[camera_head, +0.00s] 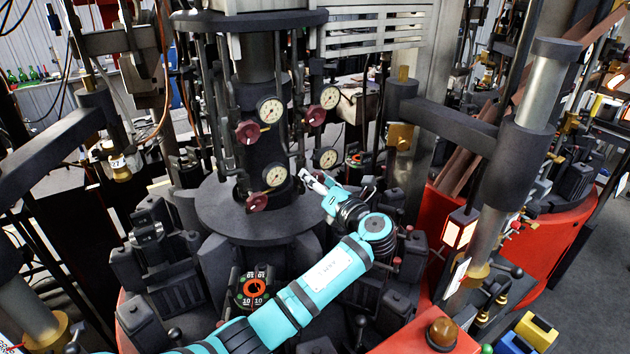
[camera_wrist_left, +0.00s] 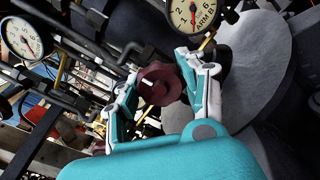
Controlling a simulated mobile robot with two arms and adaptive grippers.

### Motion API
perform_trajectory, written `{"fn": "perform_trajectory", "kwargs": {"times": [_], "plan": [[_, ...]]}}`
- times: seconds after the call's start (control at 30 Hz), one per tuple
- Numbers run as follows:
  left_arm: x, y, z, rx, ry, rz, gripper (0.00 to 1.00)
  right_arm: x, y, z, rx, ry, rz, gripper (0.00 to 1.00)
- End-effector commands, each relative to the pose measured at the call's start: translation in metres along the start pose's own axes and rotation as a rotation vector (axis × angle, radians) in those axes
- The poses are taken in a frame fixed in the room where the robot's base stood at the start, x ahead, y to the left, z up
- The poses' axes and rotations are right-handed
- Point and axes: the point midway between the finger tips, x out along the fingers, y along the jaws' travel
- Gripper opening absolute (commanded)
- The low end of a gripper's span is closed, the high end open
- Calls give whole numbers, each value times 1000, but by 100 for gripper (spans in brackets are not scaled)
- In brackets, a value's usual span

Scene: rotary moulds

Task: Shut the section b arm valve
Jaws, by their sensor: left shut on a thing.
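In the left wrist view a dark red valve handwheel (camera_wrist_left: 159,84) sits between the fingers of my left gripper (camera_wrist_left: 160,92), which is shut on it. A round dial marked "ARM B" (camera_wrist_left: 193,14) is close above the wheel, with a red needle. In the head view my left gripper (camera_head: 312,181) reaches to the pipes at the right of the central column, just below a gauge (camera_head: 328,158). The held wheel is hidden there by the gripper. My right gripper is not in view.
Other dark red handwheels (camera_head: 247,132) and gauges (camera_head: 270,109) are set on pipes around the column. A round dark plate (camera_head: 225,215) lies below them. Black mould blocks (camera_head: 165,260) ring the machine. A thick post (camera_head: 530,120) stands at the right.

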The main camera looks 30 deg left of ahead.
Motion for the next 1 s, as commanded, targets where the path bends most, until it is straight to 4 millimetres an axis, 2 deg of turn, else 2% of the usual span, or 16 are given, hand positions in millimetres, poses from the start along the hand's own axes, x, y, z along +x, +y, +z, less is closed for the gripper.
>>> {"fn": "perform_trajectory", "kwargs": {"times": [0.03,0.07,0.23,0.5,0.63,0.77,1.0], "plan": [[0,1,1,-1,-3,0,9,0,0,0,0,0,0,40],[0,1,2,-1,-3,0,45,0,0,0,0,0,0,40],[0,1,1,-2,-2,0,67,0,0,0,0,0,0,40],[-1,0,1,-3,-2,0,67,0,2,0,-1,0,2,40],[-11,-1,1,-2,-3,-3,67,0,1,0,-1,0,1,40],[-34,-1,1,-4,-2,-4,67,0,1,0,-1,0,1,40],[-86,-1,1,-4,-2,-4,67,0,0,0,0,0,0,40]]}}
